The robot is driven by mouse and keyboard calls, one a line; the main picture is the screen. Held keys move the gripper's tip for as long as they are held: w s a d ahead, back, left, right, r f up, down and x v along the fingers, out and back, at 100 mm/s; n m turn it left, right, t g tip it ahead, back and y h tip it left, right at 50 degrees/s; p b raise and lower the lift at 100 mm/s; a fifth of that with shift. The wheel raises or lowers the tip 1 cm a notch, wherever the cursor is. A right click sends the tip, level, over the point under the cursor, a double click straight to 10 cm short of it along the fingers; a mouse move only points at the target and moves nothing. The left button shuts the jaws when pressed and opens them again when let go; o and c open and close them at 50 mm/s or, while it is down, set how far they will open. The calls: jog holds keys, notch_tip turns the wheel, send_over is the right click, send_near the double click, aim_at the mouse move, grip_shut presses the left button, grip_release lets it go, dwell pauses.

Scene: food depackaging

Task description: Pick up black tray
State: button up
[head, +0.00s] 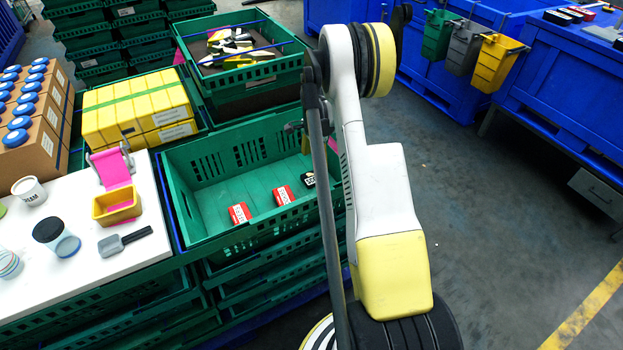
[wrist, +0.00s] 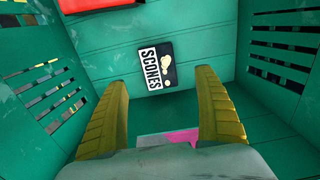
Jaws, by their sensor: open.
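The black tray (wrist: 153,73), with a white "SCONES" label and a pale picture, lies flat on the floor of a green crate in the wrist view. In the head view the black tray (head: 308,180) is at the right part of the green crate (head: 180,203), partly beside my arm. My gripper (wrist: 162,80) has two yellow ribbed fingers spread apart, one towards each side of the tray. Nothing is between them in grasp, and the height gap to the tray is hard to judge. In the head view my arm largely hides the gripper.
Two red packs (head: 239,213) (head: 284,195) lie left of the black tray in the same crate. The slotted crate walls (wrist: 281,52) rise close on both sides. A white table (head: 85,270) with containers stands left. Another crate (head: 240,88) stands behind.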

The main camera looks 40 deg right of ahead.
aim_at(315, 176)
notch_tip(315, 176, down, 8)
jog(key=b, duration=0.3)
jog(key=shift+s+r, duration=0.1)
jog(key=shift+r, duration=0.2)
jog(key=c, duration=1.3)
